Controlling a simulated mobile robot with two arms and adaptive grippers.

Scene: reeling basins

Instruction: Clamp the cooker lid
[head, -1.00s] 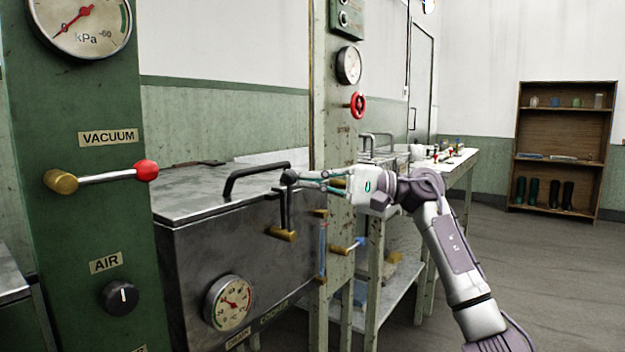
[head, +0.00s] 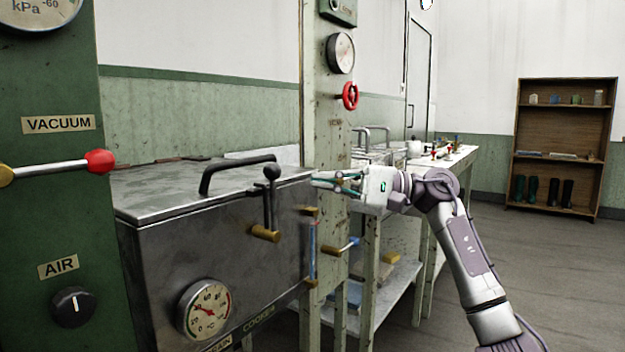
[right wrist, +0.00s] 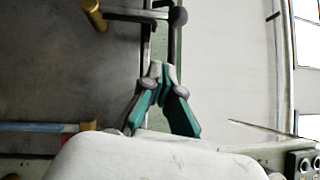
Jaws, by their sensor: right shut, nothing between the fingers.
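The steel cooker (head: 225,265) has a flat grey lid (head: 165,191) lying down on it, with a black bar handle (head: 235,165) on top. At its front edge a dark clamp lever with a round black knob (head: 271,172) stands upright above a brass pivot (head: 265,235). My right gripper (head: 316,180) is shut and empty, a short way right of the knob and apart from it. The right wrist view shows its closed teal fingers (right wrist: 161,72), with the knob (right wrist: 178,16) and brass pivot (right wrist: 95,14) beyond. My left gripper is out of view.
A green panel (head: 50,220) with a red-knobbed vacuum lever (head: 99,161) stands at left. A pale post (head: 330,120) with a red handwheel (head: 350,96) rises behind my right gripper. A blue-handled valve (head: 353,242) sits below it. Open floor lies to the right.

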